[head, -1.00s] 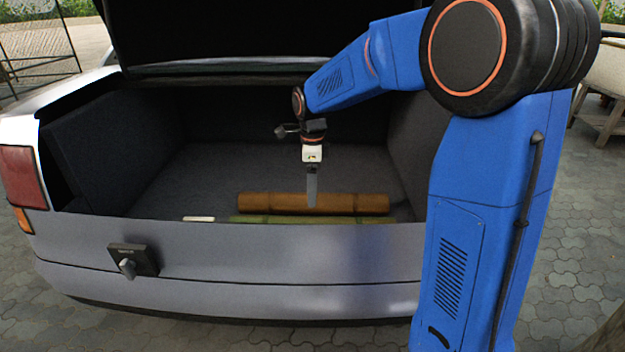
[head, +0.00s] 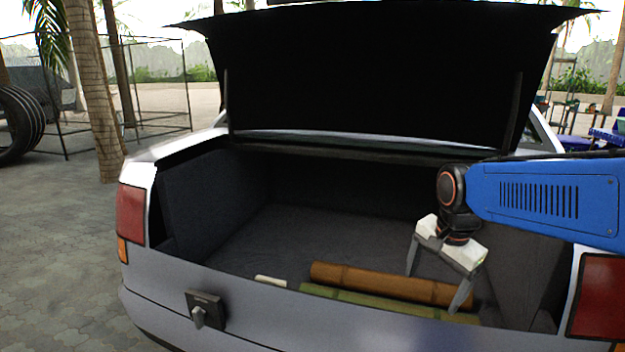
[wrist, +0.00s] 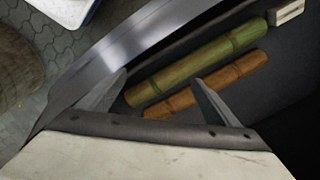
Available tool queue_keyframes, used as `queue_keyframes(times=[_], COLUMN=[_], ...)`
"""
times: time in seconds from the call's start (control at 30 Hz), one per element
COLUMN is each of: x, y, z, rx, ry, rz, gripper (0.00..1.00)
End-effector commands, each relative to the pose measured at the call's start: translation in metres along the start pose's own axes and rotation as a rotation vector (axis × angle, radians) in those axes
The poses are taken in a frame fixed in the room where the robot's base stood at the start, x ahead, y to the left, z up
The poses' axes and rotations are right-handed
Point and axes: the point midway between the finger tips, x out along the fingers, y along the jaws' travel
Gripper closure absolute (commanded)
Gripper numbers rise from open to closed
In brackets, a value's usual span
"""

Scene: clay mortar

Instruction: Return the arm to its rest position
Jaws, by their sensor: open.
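My gripper (head: 437,280) is at the right side of the open car trunk in the head view, fingers spread and pointing down. Nothing is between its fingers. It is by the right end of a brown bamboo piece (head: 370,280), seemingly above it; I cannot tell the exact gap. A green bamboo piece (head: 375,303) lies alongside, nearer the trunk's sill. In the wrist view the two open fingers (wrist: 160,80) show in front of the green piece (wrist: 190,65) and the brown piece (wrist: 235,78). My blue arm reaches in from the right.
A small pale block (head: 270,281) lies left of the bamboo. The raised trunk lid (head: 380,80) hangs above and behind my gripper. The trunk's sill (head: 330,330) and right wall (head: 530,265) are close to it. The trunk's left floor is clear.

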Motion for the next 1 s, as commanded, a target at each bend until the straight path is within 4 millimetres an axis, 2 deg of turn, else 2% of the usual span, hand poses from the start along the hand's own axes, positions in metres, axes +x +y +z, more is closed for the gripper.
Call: queue_keyframes(times=[0.03, 0.27, 0.5, 0.6, 0.8, 1.0], x=[-0.005, -0.013, -0.011, -0.008, -0.002, -0.001], y=[0.013, 0.067, 0.119, 0.135, 0.154, 0.157], z=[0.005, 0.029, 0.054, 0.062, 0.072, 0.073], rx=[-0.062, -0.382, -0.71, -0.825, -0.963, -0.99], ry=[0.011, 0.064, 0.136, 0.165, 0.2, 0.206], rz=[-0.016, -0.063, -0.091, -0.095, -0.096, -0.095], gripper=[0.16, 0.16, 0.16, 0.16, 0.16, 0.16])
